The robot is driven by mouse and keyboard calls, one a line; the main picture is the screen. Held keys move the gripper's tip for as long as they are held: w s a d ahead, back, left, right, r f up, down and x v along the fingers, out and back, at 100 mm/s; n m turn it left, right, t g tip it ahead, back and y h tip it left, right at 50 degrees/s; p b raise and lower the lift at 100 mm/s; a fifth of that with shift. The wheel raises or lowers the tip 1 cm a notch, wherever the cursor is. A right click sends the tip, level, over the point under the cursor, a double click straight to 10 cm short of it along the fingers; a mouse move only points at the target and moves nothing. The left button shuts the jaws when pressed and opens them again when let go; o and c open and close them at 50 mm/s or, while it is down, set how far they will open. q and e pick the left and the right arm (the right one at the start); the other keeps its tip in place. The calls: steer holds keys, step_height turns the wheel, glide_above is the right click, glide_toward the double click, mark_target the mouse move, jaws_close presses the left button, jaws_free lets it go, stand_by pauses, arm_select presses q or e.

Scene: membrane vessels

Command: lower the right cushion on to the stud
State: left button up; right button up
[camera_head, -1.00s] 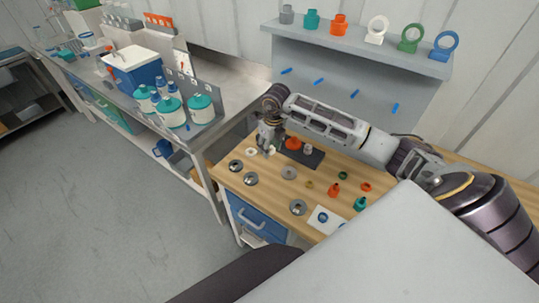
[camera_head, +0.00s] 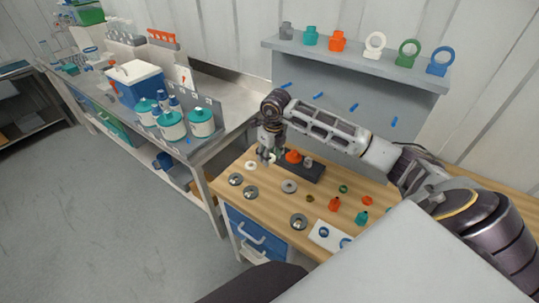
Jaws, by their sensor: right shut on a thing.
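My right gripper (camera_head: 268,157) points down over the wooden bench top, at the left end of a dark block (camera_head: 313,174). It is shut on a small piece at its fingertips, taken to be the right cushion; its shape is too small and too covered to make out. An orange part (camera_head: 293,156) and a grey part (camera_head: 308,162) stand on the block, just right of the fingers. I cannot make out the stud, or whether the held piece touches anything. My left gripper is not in view.
Metal discs (camera_head: 251,192) and a pale ring (camera_head: 251,165) lie left of and in front of the block. Small orange and teal parts (camera_head: 361,217) stand to the right, near a white plate (camera_head: 323,233). A shelf (camera_head: 352,61) with coloured fittings is behind.

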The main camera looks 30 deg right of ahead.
steer(key=shift+r+p, duration=0.85)
steer(key=shift+r, duration=1.1)
steer(key=shift+s+a+p, duration=0.2)
steer(key=shift+s+p, duration=0.1)
steer(key=shift+p, duration=0.25)
steer(key=shift+s, duration=0.1)
